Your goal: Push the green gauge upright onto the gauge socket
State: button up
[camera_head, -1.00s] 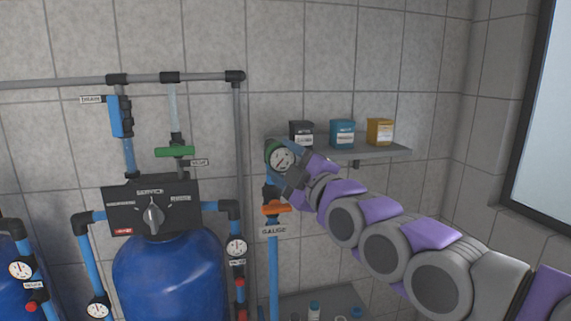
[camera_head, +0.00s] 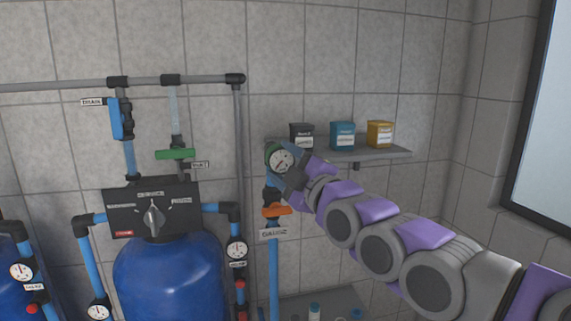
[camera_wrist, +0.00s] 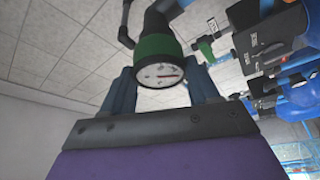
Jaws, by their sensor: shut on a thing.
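The green gauge (camera_head: 280,160) has a white round dial and a green body. My gripper (camera_head: 276,158) is shut on it, above the blue pipe marked GAUGE. In the wrist view the gauge (camera_wrist: 157,68) sits between my two blue fingers (camera_wrist: 160,88), dial facing the camera, with a dark part beyond its green body. The gauge socket (camera_head: 272,196) is the dark top of the blue pipe, above an orange valve handle. The gauge looks roughly upright over it. My fingers partly cover the joint, so I cannot tell whether the gauge is seated.
The orange handle (camera_head: 276,210) and the GAUGE label (camera_head: 273,233) are just below. A grey vertical pipe (camera_head: 239,140) and a blue tank (camera_head: 170,275) stand to the left. A shelf (camera_head: 370,153) with three small boxes is close on the right.

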jog(key=o, duration=1.1)
jog(key=b+v, duration=0.7)
jog(key=v, duration=1)
jog(key=s+a+f+m+g+h+b, duration=0.15)
jog(key=s+f+m+g+h, duration=0.25)
jog(key=f, duration=1)
jog(key=s+f+m+g+h+b, duration=0.3)
jog(key=f+m+g, duration=0.1)
jog(key=f, duration=1.1)
jog(key=s+d+f+m+g+h+b, duration=0.1)
jog(key=s+d+f+m+g, duration=0.1)
jog(key=s+f, duration=0.4)
jog(key=s+d+f+m+g+h+b, duration=0.1)
jog(key=s+d+f+m+g+h, duration=0.1)
jog(key=s+f+m, duration=0.4)
jog(key=s+d+f+m+g+h+b, duration=0.1)
jog(key=s+d+f+m+g, duration=0.3)
jog(key=s+f+g, duration=0.2)
jog(key=shift+s+f+h+b, duration=0.2)
jog(key=shift+s+f, duration=0.1)
jog(key=shift+s, duration=0.25)
jog(key=shift+s+f+h+b, duration=0.2)
jog(key=shift+s+f, duration=0.1)
jog(key=shift+s, duration=0.3)
